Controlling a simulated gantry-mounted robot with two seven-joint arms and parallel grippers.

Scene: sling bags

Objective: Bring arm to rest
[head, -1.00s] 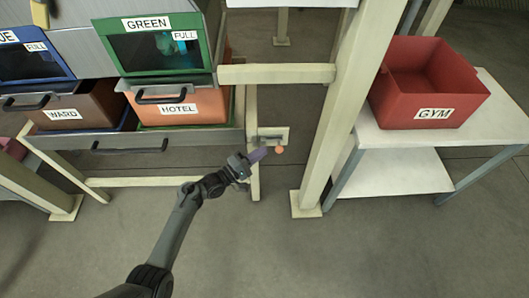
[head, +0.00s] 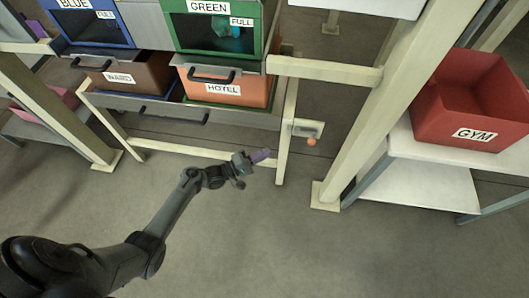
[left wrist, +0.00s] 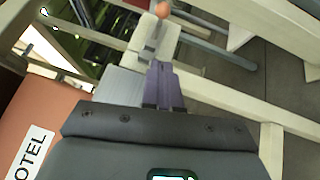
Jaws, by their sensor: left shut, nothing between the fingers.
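My left gripper (head: 262,156) is stretched out in front of the rack, low, beside the cream post under the drawer. Its purple fingers are shut with nothing between them. They show in the left wrist view (left wrist: 163,84), pointing toward a small orange knob (left wrist: 161,9). In the head view the orange knob (head: 311,141) hangs on a small bracket to the right of the post, apart from the fingertips. My right gripper is out of view.
A red GYM bin (head: 476,100) stands on a white table (head: 430,150) at right. A thick cream upright (head: 375,110) stands between. The floor in front is clear.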

